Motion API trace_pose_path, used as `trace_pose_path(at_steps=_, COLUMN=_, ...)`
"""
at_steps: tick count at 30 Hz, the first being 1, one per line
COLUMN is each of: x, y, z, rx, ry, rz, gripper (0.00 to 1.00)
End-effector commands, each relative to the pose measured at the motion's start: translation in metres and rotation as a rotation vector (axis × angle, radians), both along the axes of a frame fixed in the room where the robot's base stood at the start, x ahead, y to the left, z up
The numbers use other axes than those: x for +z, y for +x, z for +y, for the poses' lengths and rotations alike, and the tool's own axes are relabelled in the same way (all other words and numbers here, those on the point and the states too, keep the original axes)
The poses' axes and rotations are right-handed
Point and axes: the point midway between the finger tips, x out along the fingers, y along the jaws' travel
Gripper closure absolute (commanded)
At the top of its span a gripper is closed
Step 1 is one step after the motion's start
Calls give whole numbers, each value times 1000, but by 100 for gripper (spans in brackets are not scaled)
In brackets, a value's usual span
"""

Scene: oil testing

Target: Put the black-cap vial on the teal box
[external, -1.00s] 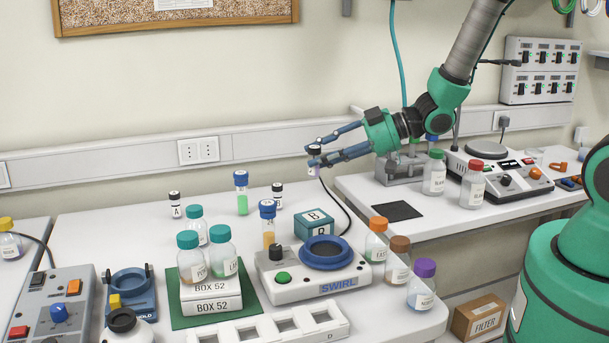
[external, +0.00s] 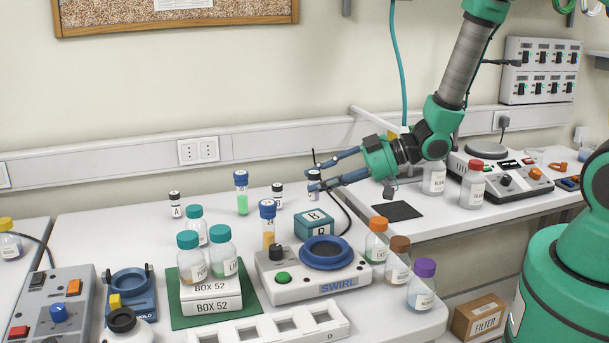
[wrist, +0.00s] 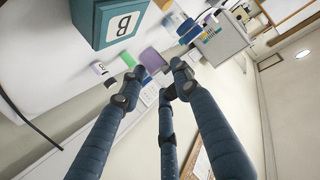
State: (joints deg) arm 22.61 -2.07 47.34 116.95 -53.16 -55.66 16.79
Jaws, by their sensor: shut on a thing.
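My gripper (external: 318,180) is shut on a small black-cap vial (external: 314,186) with a white label and purplish contents. The vial is about upright, and fingers partly hide it. In the external view it appears just above the teal box (external: 314,229), with a small gap between them. The box is marked B and stands behind the swirl device. The box also shows at the top left of the wrist view (wrist: 88,28), and purple of the vial shows between the fingertips (wrist: 152,60). Two other black-cap vials stand on the bench, at the back left (external: 175,207) and behind the box (external: 277,197).
The swirl device (external: 290,285) is in front. Orange, brown and purple-cap bottles (external: 376,246) stand to the right. A black cable runs behind the box.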

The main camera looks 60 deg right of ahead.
Motion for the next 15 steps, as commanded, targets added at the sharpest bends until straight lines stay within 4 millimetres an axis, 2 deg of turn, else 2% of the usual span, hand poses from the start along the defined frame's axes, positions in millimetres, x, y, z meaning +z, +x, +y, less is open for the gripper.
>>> trace_pose_path(at_steps=10, x=-32, y=0, z=0, rx=1, ry=0, rz=2, gripper=90)
trace_pose_path(at_steps=15, x=-38, y=0, z=0, rx=0, ry=0, rz=0, gripper=90)
